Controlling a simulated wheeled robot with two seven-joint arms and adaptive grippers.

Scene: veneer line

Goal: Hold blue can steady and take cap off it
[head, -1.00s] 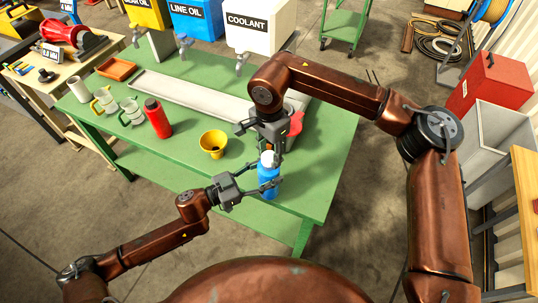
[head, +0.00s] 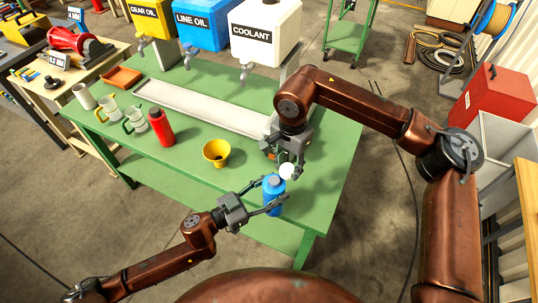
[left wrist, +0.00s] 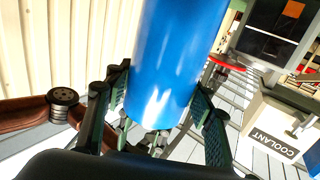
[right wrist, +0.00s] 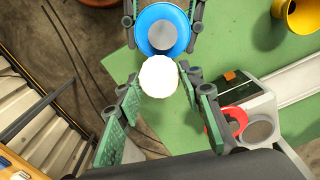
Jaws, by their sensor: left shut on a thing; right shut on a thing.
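The blue can (head: 273,196) is upright near the front edge of the green table. My left gripper (head: 271,194) is shut around its body, one finger on each side; the can also fills the middle of the left wrist view (left wrist: 175,60). The round white cap (head: 287,171) is off the can, between the fingers of my right gripper (head: 285,170). In the right wrist view the cap (right wrist: 158,77) is beside the can's top (right wrist: 163,32), whose grey mouth is uncovered. I cannot tell whether the can's base touches the table.
A yellow funnel-like cup (head: 216,152), a red bottle (head: 161,127) and several jugs stand left on the green table (head: 190,160). A long pale tray (head: 200,108) lies behind them. The coolant tank (head: 262,35) is at the back. Table in front of the cup is clear.

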